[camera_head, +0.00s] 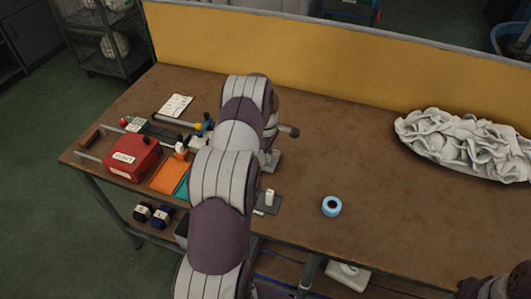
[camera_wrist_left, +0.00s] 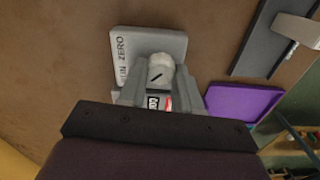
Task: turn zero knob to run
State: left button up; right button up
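The zero knob (camera_wrist_left: 161,70) is a pale round knob with a dark pointer line, in the left wrist view. It sits on a grey plate (camera_wrist_left: 124,38) lettered ZERO, with a second, partly hidden word beside it. My left gripper (camera_wrist_left: 159,88) is at the knob, one grey finger on each side. Whether the fingers press on the knob cannot be told. In the head view my left arm covers the knob and the gripper; an edge of a grey plate (camera_head: 273,161) shows beside the arm. My right gripper is out of view; only part of that arm shows at bottom right.
A red box (camera_head: 131,158), an orange tray (camera_head: 168,175) and small fixtures stand left of my arm. A purple item (camera_wrist_left: 242,102) is near the plate. The bench's right middle is mostly clear.

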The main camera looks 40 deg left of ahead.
pick_arm(q)
jog(key=o, duration=0.4)
notch_tip(320, 180, up, 13)
jog(key=shift+f+p, duration=0.15)
jog(key=shift+p, duration=0.5)
